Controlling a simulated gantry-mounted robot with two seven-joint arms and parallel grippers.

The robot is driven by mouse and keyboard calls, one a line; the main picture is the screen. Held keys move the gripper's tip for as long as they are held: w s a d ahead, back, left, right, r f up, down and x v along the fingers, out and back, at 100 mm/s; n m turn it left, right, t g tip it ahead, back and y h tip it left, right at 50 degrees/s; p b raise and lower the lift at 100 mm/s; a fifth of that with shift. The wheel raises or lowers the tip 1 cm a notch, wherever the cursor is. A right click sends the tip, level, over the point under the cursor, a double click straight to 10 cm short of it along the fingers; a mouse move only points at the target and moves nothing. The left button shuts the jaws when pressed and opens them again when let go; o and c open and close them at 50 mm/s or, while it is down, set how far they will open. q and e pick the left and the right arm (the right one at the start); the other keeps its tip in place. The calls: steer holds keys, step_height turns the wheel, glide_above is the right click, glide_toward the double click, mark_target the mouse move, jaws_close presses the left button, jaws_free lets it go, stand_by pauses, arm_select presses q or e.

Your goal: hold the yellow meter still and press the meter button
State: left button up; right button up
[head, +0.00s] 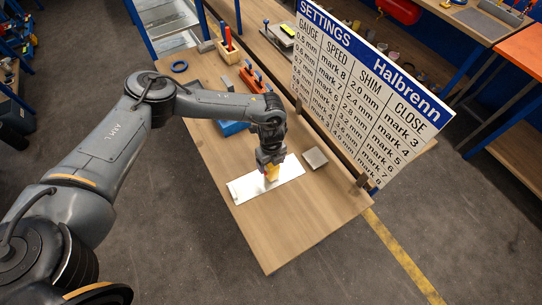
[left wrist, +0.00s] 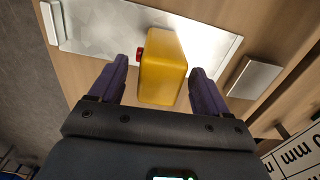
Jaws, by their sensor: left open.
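The yellow meter (left wrist: 163,68) stands between the two purple fingers of my left gripper (left wrist: 155,90) in the left wrist view. A visible gap separates it from each finger. In the head view the yellow meter (head: 271,172) shows just under my left gripper (head: 270,165), partly hidden by it. A red button (left wrist: 140,54) sits on the meter's left side in the left wrist view. The meter is on or just over a bright metal sheet (left wrist: 95,28), which also lies on the bench in the head view (head: 245,187). My right gripper is not in view.
A grey square block (head: 315,158) lies right of the sheet. A large settings board (head: 365,85) stands along the bench's right edge. The wooden bench's near end (head: 285,235) is clear.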

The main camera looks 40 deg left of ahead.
arm_select(q)
steer(key=shift+f, duration=0.75)
steer(key=c, duration=1.1)
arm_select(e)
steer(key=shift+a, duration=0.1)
arm_select(q)
steer(key=shift+c, duration=0.6)
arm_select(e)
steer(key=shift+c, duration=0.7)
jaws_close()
